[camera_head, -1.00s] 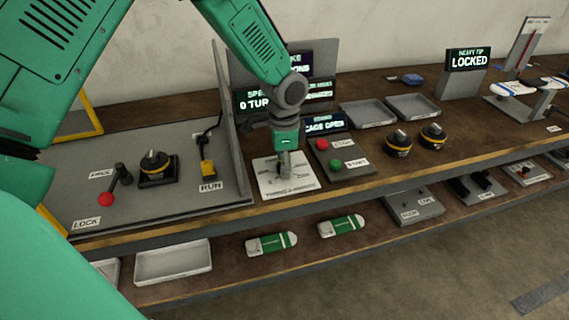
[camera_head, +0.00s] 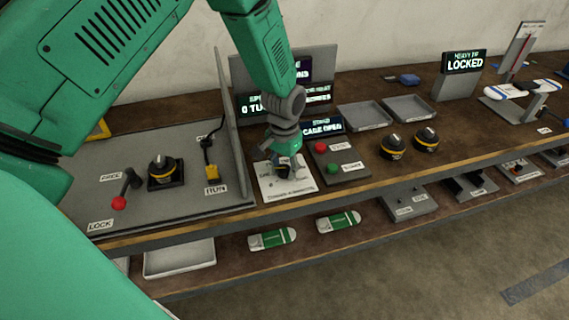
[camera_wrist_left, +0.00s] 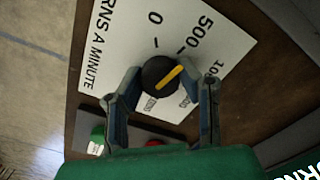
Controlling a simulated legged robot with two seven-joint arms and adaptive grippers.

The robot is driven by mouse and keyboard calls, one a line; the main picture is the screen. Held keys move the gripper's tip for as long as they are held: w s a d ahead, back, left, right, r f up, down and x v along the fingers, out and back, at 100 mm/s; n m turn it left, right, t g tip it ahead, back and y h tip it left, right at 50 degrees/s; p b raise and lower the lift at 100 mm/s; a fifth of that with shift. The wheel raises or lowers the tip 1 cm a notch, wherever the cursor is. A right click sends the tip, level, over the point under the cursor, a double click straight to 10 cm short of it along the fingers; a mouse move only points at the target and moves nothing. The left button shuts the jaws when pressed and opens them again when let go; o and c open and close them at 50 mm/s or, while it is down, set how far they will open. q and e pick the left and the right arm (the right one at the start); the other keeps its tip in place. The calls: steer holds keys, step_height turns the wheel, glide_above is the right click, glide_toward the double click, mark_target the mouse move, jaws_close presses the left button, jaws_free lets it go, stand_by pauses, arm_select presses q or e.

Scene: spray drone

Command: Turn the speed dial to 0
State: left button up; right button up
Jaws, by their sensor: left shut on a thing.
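The speed dial (camera_wrist_left: 160,75) is a round black knob with a yellow pointer line, on a white plate (camera_wrist_left: 110,50) marked 0, 500 and higher, with "turns a minute". In the left wrist view its pointer aims roughly toward the 500 side, not at the 0 mark. My left gripper (camera_head: 287,172) is down at the dial plate in the head view and mostly hides the knob. In the left wrist view my left gripper (camera_wrist_left: 161,92) has its two fingers on either side of the knob, shut on it. My right gripper is not in view.
A panel with a red button (camera_head: 321,147) and a green button (camera_head: 333,168) stands right of the dial plate. An upright grey divider (camera_head: 232,115) stands to its left. Lit displays (camera_head: 320,127) stand behind it. Two black knobs (camera_head: 393,147) sit farther right.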

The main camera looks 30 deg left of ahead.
arm_select(q)
steer(key=n, duration=0.2)
steer(key=n+p, duration=0.2)
steer(key=n, duration=0.1)
steer(key=shift+w+r+n, duration=0.25)
steer(key=shift+n, duration=0.05)
steer(key=shift+a+n+p, duration=0.1)
steer(key=shift+n+p, duration=0.45)
steer(key=shift+n, duration=1.55)
steer(key=o, duration=1)
steer(key=shift+o, duration=0.7)
steer(key=shift+f, duration=0.15)
steer(key=shift+s, duration=0.1)
